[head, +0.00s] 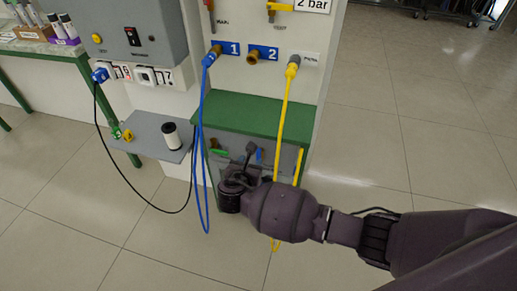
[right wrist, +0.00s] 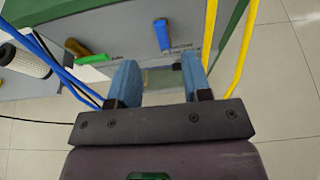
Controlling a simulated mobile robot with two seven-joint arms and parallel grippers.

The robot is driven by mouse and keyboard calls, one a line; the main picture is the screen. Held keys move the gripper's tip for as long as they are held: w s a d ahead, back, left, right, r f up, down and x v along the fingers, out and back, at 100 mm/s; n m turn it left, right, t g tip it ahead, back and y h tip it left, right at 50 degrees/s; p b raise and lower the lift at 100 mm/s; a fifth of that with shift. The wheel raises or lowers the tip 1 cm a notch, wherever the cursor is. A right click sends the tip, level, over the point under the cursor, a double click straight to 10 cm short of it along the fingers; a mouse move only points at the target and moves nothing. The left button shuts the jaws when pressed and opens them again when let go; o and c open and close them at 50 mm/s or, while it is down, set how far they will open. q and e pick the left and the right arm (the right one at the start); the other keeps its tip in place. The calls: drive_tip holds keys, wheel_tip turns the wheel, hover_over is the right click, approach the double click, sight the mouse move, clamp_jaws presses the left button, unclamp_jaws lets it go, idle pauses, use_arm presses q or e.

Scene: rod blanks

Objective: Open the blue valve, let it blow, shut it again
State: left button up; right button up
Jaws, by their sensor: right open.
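The blue valve's lever (head: 259,154) is on the grey panel under the green shelf, partly hidden by my right gripper in the head view. In the right wrist view the blue lever (right wrist: 162,35) stands nearly upright, beyond the gap between my fingers. My right gripper (right wrist: 160,78) is open and empty, with a clear gap between its blue-padded fingers. The lever is ahead of the fingertips, not between them. In the head view the right gripper (head: 247,168) is in front of the panel. My left gripper is not in view.
A green lever (right wrist: 90,58) is left of the blue one. A blue hose (head: 204,120) hangs left of my gripper, and a yellow hose (head: 283,125) hangs on its right. A small grey shelf (head: 150,132) holds a white roll (head: 171,136). The floor at right is clear.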

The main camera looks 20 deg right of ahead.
sight(259, 150)
drive_tip(key=b+x, duration=0.1)
drive_tip(key=x, duration=0.3)
drive_tip(key=b+x, duration=0.1)
drive_tip(key=x, duration=0.4)
drive_tip(key=shift+s+f+b, duration=0.1)
drive_tip(key=shift+f+b, duration=0.15)
drive_tip(key=shift+b, duration=0.15)
drive_tip(key=shift+w+d+f, duration=0.15)
drive_tip(key=shift+w+d, duration=0.1)
drive_tip(key=shift+w, duration=0.3)
drive_tip(key=shift+w+d, duration=0.15)
clamp_jaws()
